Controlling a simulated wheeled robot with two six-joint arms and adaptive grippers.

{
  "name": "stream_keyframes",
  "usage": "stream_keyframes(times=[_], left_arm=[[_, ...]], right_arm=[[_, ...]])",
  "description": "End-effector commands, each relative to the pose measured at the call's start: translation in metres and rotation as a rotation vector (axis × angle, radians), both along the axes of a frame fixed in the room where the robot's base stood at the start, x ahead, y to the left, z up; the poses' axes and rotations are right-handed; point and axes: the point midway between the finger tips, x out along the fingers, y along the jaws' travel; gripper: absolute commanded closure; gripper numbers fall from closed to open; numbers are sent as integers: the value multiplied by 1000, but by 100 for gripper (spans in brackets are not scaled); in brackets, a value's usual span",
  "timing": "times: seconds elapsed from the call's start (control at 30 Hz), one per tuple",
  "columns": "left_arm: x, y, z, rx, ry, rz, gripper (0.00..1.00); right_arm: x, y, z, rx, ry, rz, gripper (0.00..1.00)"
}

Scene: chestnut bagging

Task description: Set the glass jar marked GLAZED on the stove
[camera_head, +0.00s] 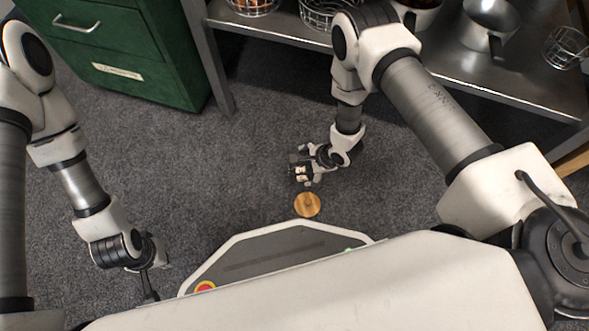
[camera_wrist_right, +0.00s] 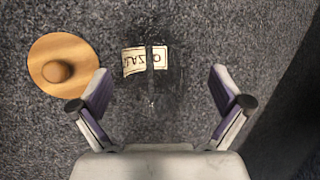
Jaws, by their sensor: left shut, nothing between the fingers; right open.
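A pale lettered label (camera_wrist_right: 134,62) shows in two pieces in the right wrist view, against a darker, see-through patch that may be the glass jar. Its lettering is only partly legible, and the jar's outline and pose are hard to tell. My right gripper (camera_head: 303,172) is low over the floor at the label; its fingers (camera_wrist_right: 164,98) are spread apart with nothing gripped. A round wooden lid with a knob (camera_head: 307,205) is beside it; it also shows in the wrist view (camera_wrist_right: 62,66). My left gripper (camera_head: 150,286) is shut and empty at lower left. No stove is identifiable.
A green drawer cabinet (camera_head: 140,50) stands at upper left. A metal shelf (camera_head: 440,55) with wire baskets (camera_head: 567,47) and a metal vessel (camera_head: 490,22) runs along the top right. Its leg (camera_head: 212,60) reaches the floor. The grey carpet (camera_head: 210,170) between my arms is clear.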

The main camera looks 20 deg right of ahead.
Motion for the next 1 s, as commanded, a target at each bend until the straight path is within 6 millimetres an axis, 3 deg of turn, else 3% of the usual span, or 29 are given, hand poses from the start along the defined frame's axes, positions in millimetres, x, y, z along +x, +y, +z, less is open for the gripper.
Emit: stream_keyframes(times=[0.03,0.13,0.4,0.6,1.0], left_arm=[[0,0,-17,0,-1,2,100],[1,1,-30,0,-3,5,100],[2,1,-29,1,-5,7,100],[2,1,-29,1,-4,7,100],[1,1,-25,1,-3,6,100]], right_arm=[[0,3,-19,-1,0,2,0],[5,9,-34,0,-1,3,0],[8,12,-34,0,1,0,0],[8,12,-34,-1,1,1,71],[8,12,-29,0,0,1,71]])
